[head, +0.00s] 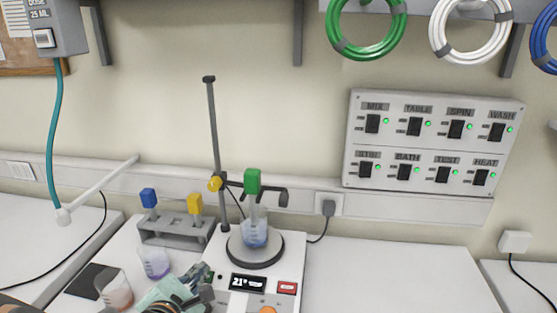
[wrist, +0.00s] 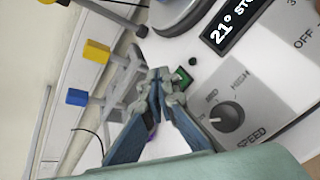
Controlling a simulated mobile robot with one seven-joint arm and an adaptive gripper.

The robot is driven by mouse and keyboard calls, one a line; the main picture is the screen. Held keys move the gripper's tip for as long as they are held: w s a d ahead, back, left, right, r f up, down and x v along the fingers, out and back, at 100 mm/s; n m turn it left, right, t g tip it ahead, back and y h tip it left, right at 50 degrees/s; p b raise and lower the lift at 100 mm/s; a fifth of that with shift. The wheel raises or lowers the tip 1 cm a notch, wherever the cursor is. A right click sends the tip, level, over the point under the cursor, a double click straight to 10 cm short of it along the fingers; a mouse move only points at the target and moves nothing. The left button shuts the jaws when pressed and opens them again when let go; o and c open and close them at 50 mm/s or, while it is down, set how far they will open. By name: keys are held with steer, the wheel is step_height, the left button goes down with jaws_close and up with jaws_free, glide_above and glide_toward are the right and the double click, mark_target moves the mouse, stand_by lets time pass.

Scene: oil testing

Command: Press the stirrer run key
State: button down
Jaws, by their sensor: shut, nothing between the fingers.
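The stirrer (head: 292,262) is a white unit with a round dark plate and a black display (head: 247,283) reading 21°. The display also shows in the wrist view (wrist: 232,28), with the start of a word, "STO". A small green key (wrist: 183,78) sits on the panel beside the display, partly covered by my fingertips; I cannot read a label on it. My gripper (wrist: 160,74) is shut and empty, its tips right by the green key. I cannot tell whether they touch it. In the head view my gripper (head: 208,294) is at the panel's left side.
A speed knob (wrist: 227,116) is beside the green key, and a red key (head: 287,288) is right of the display. A beaker (head: 254,234) stands on the plate under a green-topped probe (head: 252,182).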

steer(key=shift+f, duration=0.15)
steer(key=shift+w+f+b, duration=0.15)
steer(key=shift+f+b, duration=0.15)
steer(key=shift+b, duration=0.2)
steer(key=shift+w+f+b, duration=0.1)
steer(key=shift+f+b, duration=0.3)
steer(key=shift+b, duration=0.1)
stand_by(0.4)
steer(key=shift+r, duration=0.15)
steer(key=shift+s+r+p, duration=0.3)
steer(key=shift+r+p, duration=0.35)
steer(key=shift+r, duration=0.05)
steer(key=r+p, duration=0.1)
steer(key=s+r+p, duration=0.1)
steer(key=r, duration=0.1)
steer(key=r+p, duration=0.1)
steer(key=shift+s+r+p, duration=0.3)
steer(key=shift+r+p, duration=0.05)
steer(key=shift+p, duration=0.05)
stand_by(0.6)
